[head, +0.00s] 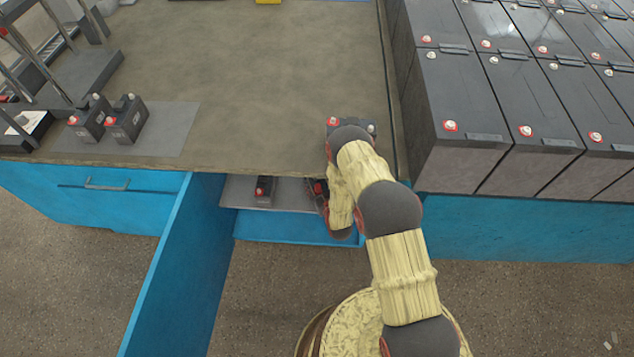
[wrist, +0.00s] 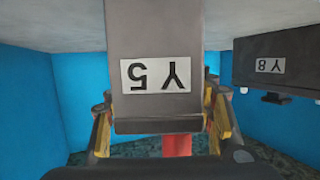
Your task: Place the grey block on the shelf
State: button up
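The grey block (wrist: 155,35), with a white "Y 5" label upside down in the picture, fills the middle of the wrist view. My gripper (wrist: 160,122) has a yellow-edged finger against each side of it and looks shut on it. In the head view my gripper (head: 320,192) reaches under the front edge of the bench, over the lower shelf (head: 236,189). My arm and gripper hide most of the held block there. The block's far end runs out of the wrist view, so I cannot tell whether it touches the shelf.
Another dark block (head: 264,188) is on the shelf left of my gripper; the wrist view shows one labelled "Y 8" (wrist: 285,62). A blue panel (head: 185,265) bounds the left. A battery (head: 333,123) sits above on the bench edge, partly behind my arm. Battery rows (head: 465,110) stand right.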

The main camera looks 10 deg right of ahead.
jog(key=shift+o, duration=1.4)
jog(key=p+v, duration=0.4)
jog(key=v, duration=0.8)
jog(key=shift+r, duration=0.15)
